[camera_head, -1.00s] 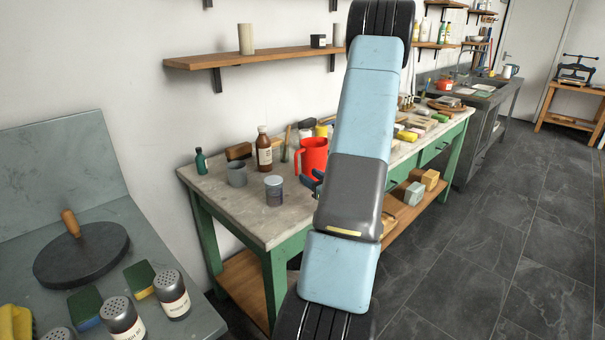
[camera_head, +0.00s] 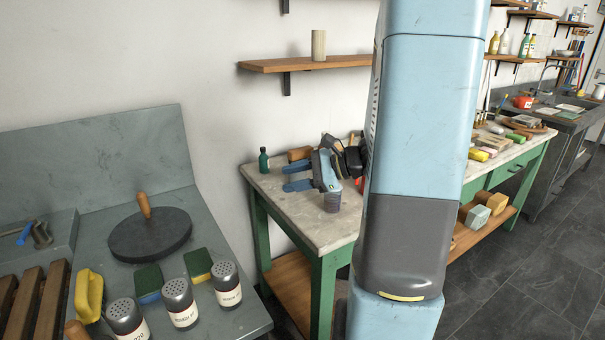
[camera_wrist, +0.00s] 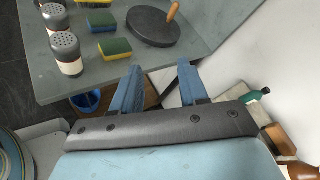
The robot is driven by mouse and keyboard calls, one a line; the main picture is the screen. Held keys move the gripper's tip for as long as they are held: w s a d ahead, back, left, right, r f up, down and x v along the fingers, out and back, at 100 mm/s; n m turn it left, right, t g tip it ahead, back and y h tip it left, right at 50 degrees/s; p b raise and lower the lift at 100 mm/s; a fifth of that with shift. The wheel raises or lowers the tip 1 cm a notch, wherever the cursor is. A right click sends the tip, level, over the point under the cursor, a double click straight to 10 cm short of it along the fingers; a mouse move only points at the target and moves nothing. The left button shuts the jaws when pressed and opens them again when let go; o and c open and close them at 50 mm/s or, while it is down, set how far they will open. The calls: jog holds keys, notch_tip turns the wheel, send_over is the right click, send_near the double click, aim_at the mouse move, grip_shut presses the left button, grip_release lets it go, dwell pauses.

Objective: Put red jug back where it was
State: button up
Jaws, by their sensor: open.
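The red jug is almost fully hidden by my arm in the head view; only a small red patch (camera_head: 359,184) shows beside my wrist, over the stone-topped bench (camera_head: 312,215). My gripper (camera_head: 288,178) is over the left end of this bench, its blue fingers apart and pointing left, with nothing between them. In the wrist view my gripper (camera_wrist: 160,68) is also open and empty, facing the grey worktop. The jug does not show in the wrist view.
A green bottle (camera_head: 264,160) and a lidded jar (camera_head: 332,197) stand close to my gripper. The grey worktop (camera_head: 215,318) at left holds a round dark slab (camera_head: 150,236), sponges (camera_head: 198,264) and shakers (camera_head: 180,303). A wooden shelf (camera_head: 340,62) is above the bench.

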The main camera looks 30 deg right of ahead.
jog(key=s+a+r+n+g+h, duration=0.3)
jog(key=s+a+n+g+h, duration=0.25)
jog(key=s+a+n, duration=0.4)
jog(key=s+d+r+n+t+h, duration=0.3)
jog(key=s+r+n+h, duration=0.3)
jog(key=n, duration=0.3)
jog(key=shift+v, duration=1.1)
jog(key=shift+s+f, duration=0.1)
jog(key=shift+s, duration=0.2)
